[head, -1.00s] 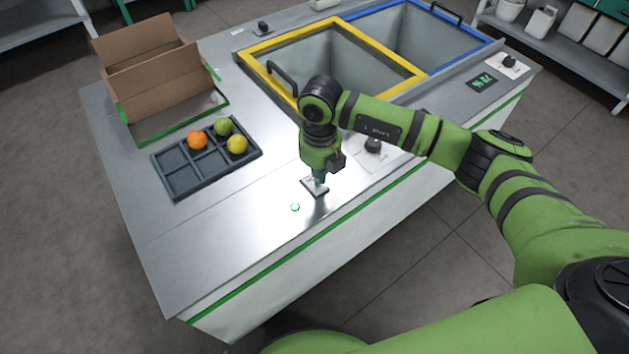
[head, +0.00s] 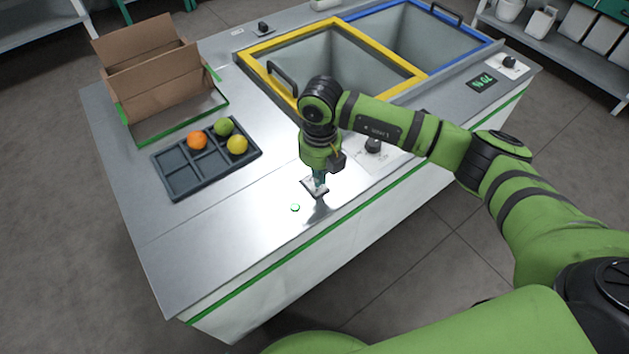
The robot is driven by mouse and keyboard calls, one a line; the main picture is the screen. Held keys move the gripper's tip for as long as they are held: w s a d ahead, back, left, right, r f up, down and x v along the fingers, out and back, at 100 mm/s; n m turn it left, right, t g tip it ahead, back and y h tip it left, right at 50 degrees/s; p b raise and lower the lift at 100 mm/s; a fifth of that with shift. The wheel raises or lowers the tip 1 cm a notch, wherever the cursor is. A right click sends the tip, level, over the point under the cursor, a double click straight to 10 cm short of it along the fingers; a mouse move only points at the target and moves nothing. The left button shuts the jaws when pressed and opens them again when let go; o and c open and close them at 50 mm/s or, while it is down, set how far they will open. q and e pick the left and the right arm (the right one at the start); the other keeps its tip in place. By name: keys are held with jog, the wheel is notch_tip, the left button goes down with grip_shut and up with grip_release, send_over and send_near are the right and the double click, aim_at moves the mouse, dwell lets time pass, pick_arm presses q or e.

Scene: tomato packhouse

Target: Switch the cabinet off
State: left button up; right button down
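The cabinet (head: 215,245) is a long metal-topped counter with a yellow-framed well and a blue-framed well. A small switch plate (head: 308,184) lies on its top near the front edge, with a small green lamp (head: 295,208) beside it that looks lit. My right gripper (head: 319,183) points down over this plate, its tips at or just above it; contact is hard to tell. The fingers look narrow and close together, partly hidden by the gripper body, so their opening is unclear. My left gripper is not in view.
A dark divided tray (head: 178,181) holds an orange, a green and a yellow fruit. An open cardboard box (head: 150,75) stands behind it. Black knobs (head: 373,146) and a green-lit display (head: 481,83) are on the counter. The front left of the top is clear.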

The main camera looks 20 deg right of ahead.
jog(key=shift+f+b, duration=0.65)
jog(key=shift+f, duration=0.2)
dwell(0.3)
jog(key=shift+f+b, duration=0.3)
jog(key=shift+f, duration=0.05)
dwell(0.3)
jog(key=shift+r+p, duration=2.75)
jog(key=shift+r, duration=0.85)
jog(key=shift+f, duration=0.1)
